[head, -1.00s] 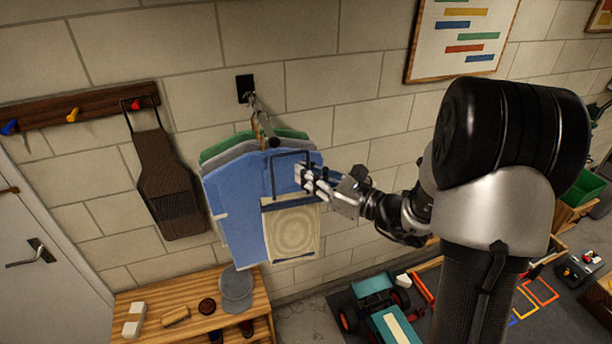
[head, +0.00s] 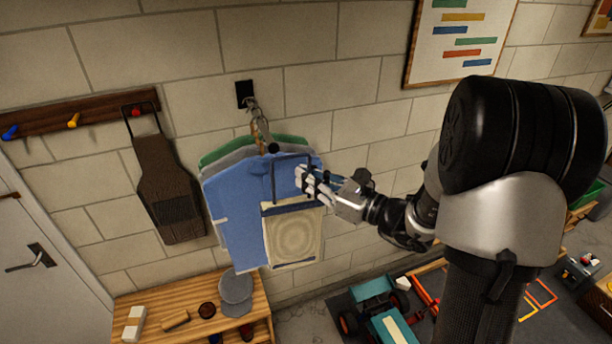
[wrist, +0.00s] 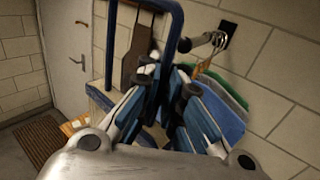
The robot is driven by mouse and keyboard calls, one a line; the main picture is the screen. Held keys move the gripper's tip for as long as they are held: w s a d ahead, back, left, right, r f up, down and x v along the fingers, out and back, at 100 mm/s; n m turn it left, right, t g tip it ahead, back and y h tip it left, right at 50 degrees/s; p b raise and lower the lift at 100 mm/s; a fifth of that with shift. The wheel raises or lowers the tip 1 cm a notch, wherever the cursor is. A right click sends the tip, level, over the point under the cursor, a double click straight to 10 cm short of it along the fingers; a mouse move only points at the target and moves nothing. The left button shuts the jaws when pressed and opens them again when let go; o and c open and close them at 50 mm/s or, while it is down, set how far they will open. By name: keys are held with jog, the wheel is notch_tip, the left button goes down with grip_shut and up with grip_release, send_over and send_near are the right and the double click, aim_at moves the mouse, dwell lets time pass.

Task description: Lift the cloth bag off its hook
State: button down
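The cloth bag (head: 293,236) is beige with a circle pattern, a dark blue top edge and a stiff, dark blue loop handle. It hangs upright in front of blue clothing. In the head view the handle loop shows just right of and below the black ball end of the hook (head: 273,148); I cannot tell if they touch. My gripper (head: 309,181) is at the handle's right leg. In the wrist view the handle (wrist: 175,35) runs down between the closely set fingers (wrist: 172,88), which appear shut on it. The bag's body (wrist: 98,98) is partly hidden there.
Green, grey and blue clothing (head: 235,205) hangs from the same hook behind the bag. A dark apron (head: 165,190) hangs on a peg rail (head: 90,112) to the left. A wooden bench (head: 180,290) with small items stands below. Toy vehicles are on the floor at right.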

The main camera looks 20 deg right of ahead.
jog(key=s, duration=0.7)
jog(key=shift+s+d+b, duration=0.2)
jog(key=shift+s+b, duration=0.1)
jog(key=shift+s, duration=0.1)
dwell(0.3)
dwell(0.4)
